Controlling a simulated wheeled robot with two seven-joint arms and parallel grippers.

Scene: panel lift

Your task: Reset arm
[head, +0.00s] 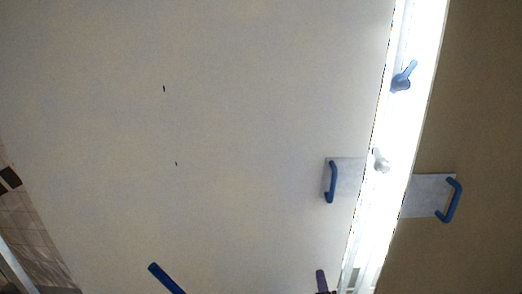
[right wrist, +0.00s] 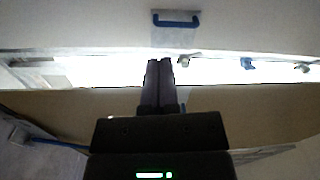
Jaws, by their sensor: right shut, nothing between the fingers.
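A wide pale panel (head: 230,130) fills most of the head view. A blue handle (head: 331,182) on a grey plate sits near its right edge; a blue handle also shows in the right wrist view (right wrist: 176,19). A brown panel (head: 475,100) at the right has another blue handle (head: 452,201) on a plate. My right gripper (head: 321,280) shows as a dark tip at the bottom edge. In the right wrist view its two dark fingers (right wrist: 160,62) are together and empty, below and apart from the handle. My left gripper is not in view.
A bright white strip (head: 405,130) runs between the panels. It bears a blue latch-like piece (head: 403,78) and a pale knob (head: 380,160). A blue bar (head: 166,279) enters at the bottom left. Brown tiling (head: 35,225) shows at the left edge.

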